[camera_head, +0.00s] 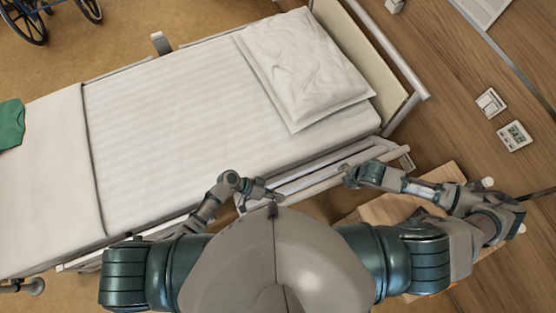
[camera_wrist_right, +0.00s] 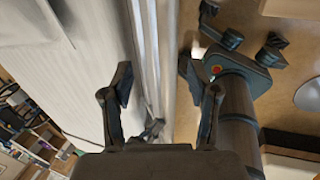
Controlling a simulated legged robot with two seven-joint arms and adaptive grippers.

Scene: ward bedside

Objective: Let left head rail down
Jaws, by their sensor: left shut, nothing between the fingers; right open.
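The head rail (camera_head: 318,176) is a set of pale bars along the near side of the bed (camera_head: 170,125), beside the pillow end. Its height against the mattress is hard to judge from above. My left gripper (camera_head: 272,196) is shut and empty by the rail's left end; contact cannot be told. My right gripper (camera_head: 350,176) is at the near side of the rail, towards its right half. In the right wrist view my right gripper (camera_wrist_right: 157,78) has its fingers spread, with the rail bars (camera_wrist_right: 154,45) running between them in the picture. The latch is not clearly visible.
A white pillow (camera_head: 305,68) lies near the headboard (camera_head: 360,50). A wooden bedside cabinet (camera_head: 395,208) stands near my right arm. A green cloth (camera_head: 11,124) lies at the bed's left. A wheelchair (camera_head: 30,20) is beyond the bed. Wall switches (camera_head: 490,102) are at right.

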